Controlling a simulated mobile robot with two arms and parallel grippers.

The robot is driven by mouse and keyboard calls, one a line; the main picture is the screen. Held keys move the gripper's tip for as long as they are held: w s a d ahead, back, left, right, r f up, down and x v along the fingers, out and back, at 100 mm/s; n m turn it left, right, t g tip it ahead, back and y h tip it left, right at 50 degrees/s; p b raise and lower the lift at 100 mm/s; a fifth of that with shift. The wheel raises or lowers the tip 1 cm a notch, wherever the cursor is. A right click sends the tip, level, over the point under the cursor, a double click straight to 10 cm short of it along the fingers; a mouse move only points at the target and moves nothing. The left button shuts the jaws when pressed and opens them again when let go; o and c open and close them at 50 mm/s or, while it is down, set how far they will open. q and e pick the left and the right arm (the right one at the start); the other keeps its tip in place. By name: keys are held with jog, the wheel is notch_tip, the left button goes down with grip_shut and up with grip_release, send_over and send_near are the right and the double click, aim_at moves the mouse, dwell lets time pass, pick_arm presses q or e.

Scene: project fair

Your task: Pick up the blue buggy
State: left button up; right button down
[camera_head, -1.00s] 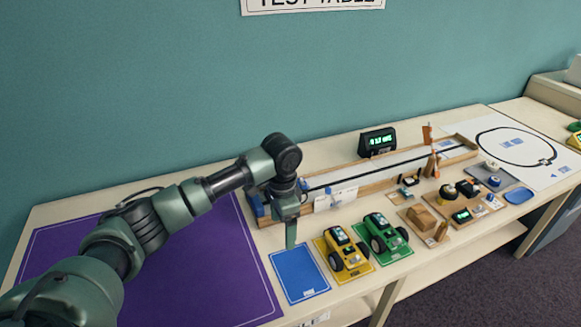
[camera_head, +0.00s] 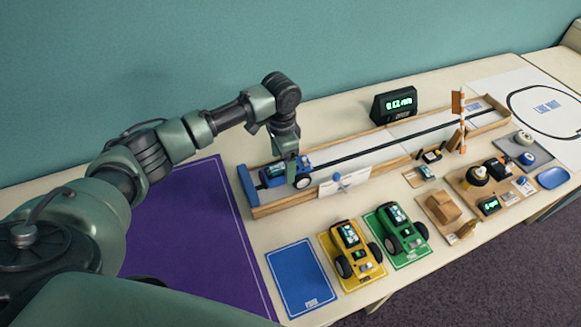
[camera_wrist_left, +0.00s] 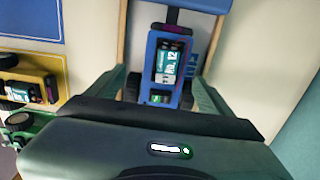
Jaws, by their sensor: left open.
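The blue buggy (camera_head: 277,175) sits at the left end of the wooden test track (camera_head: 262,207), next to the blue end wall. My left gripper (camera_head: 292,168) is over it from above, partly hiding its middle. In the left wrist view the blue buggy (camera_wrist_left: 166,68) lies between the two open green fingers (camera_wrist_left: 163,85), one on each side. I cannot tell whether the fingers touch it. My right gripper is not in view.
A blue mat (camera_head: 301,280), a yellow buggy (camera_head: 350,250) and a green buggy (camera_head: 398,232) stand in front of the track. A small white sign (camera_head: 344,182) stands at the track's front wall. A display (camera_head: 394,105) stands behind. A purple mat (camera_head: 190,240) lies left.

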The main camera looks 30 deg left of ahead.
aim_at(282, 166)
pick_arm(q)
jog(key=f, duration=0.4)
jog(key=shift+w+a, duration=0.25)
jog(key=shift+r, duration=0.15)
jog(key=c, duration=1.3)
